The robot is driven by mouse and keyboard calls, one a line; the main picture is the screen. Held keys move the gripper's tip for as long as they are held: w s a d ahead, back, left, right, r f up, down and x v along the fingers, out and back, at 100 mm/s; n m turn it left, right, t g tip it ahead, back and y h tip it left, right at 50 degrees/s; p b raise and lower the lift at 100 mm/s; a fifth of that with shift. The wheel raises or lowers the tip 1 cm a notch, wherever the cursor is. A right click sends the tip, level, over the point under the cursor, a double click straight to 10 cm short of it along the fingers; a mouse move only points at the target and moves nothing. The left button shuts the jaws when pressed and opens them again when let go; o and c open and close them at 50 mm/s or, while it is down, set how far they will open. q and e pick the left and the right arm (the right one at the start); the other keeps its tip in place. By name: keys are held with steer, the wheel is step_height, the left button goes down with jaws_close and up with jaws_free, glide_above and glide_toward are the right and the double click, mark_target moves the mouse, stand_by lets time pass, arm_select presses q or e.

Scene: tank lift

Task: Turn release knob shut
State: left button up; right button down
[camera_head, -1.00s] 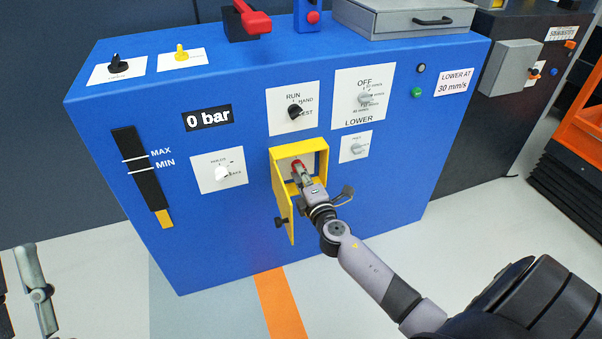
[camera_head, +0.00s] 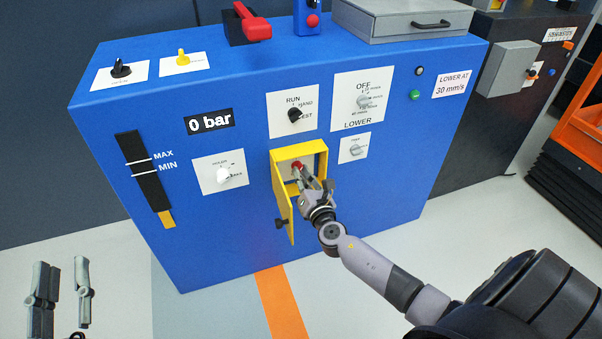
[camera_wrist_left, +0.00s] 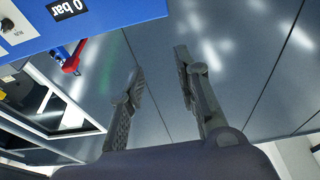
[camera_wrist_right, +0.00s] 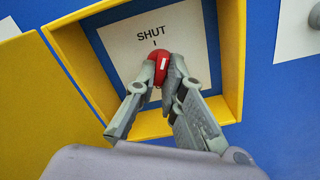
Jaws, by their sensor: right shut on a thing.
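The red release knob (camera_wrist_right: 166,70) sits on a white plate (camera_wrist_right: 122,40) inside an open-fronted yellow box on the blue cabinet. The plate reads SHUT above a short black tick. A white mark on the knob lies close below the tick, slightly to its right. My right gripper (camera_wrist_right: 161,84) has its two fingers closed around the knob. In the head view the knob (camera_head: 297,166) is partly hidden by that gripper (camera_head: 305,178). My left gripper (camera_head: 62,280) is empty, with fingers apart, at the lower left of the head view; it also shows open in the left wrist view (camera_wrist_left: 160,68).
The yellow box's walls (camera_head: 325,163) surround the knob closely, and its door (camera_head: 284,205) hangs open at the left. Other dials, including the RUN selector (camera_head: 295,115) and a white knob (camera_head: 222,175), are on the cabinet front. The floor before the cabinet is clear.

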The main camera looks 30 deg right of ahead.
steer(key=n+p, duration=0.2)
steer(key=n, duration=0.3)
arm_select(q)
step_height(320, 180, down, 11)
steer(key=s+a+g+y, duration=0.1)
steer(key=g+y, duration=0.1)
steer(key=g, duration=0.4)
steer(key=shift+a+r+g, duration=0.2)
steer(key=shift+a+g, duration=0.1)
steer(key=shift+a, duration=0.1)
arm_select(e)
steer(key=shift+f+n, duration=0.1)
steer(key=shift+n, duration=0.5)
arm_select(q)
steer(key=shift+s, duration=0.1)
arm_select(e)
steer(key=c, duration=1.7)
jaws_free()
steer(key=v, duration=1.2)
steer(key=shift+d, duration=0.1)
